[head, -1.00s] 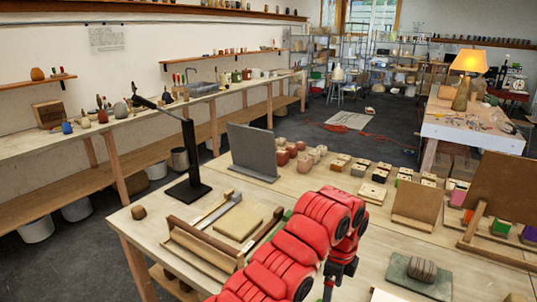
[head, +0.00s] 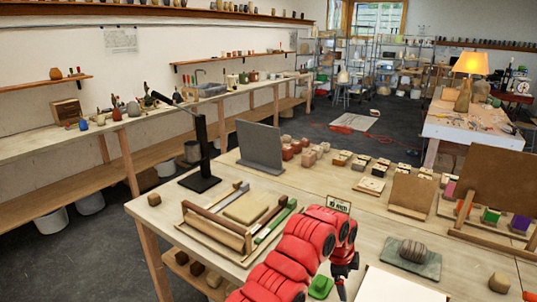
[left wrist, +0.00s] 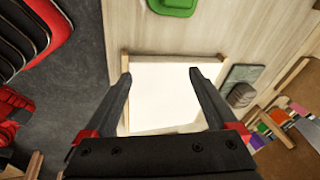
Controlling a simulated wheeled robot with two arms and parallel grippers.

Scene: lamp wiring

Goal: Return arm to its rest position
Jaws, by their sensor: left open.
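My left arm (head: 295,250) is red and reaches in from the bottom of the head view over the near table. Its dark left gripper (head: 343,280) hangs below the red wrist, partly cut by the frame edge. In the left wrist view the left gripper (left wrist: 159,75) is open and empty, with its two dark fingers apart. Beyond them lies a white sheet or panel (left wrist: 160,100) with a wooden edge, on the table. It also shows in the head view (head: 400,288). I cannot tell the gripper's height above it. My right gripper is not in view.
A green object (head: 320,287) lies beside the gripper. A wooden tray (head: 215,238), a black lamp stand (head: 200,180) and a grey panel (head: 260,147) stand at left. A striped stone (head: 413,250) on a green pad and a brown board (head: 410,193) are at right.

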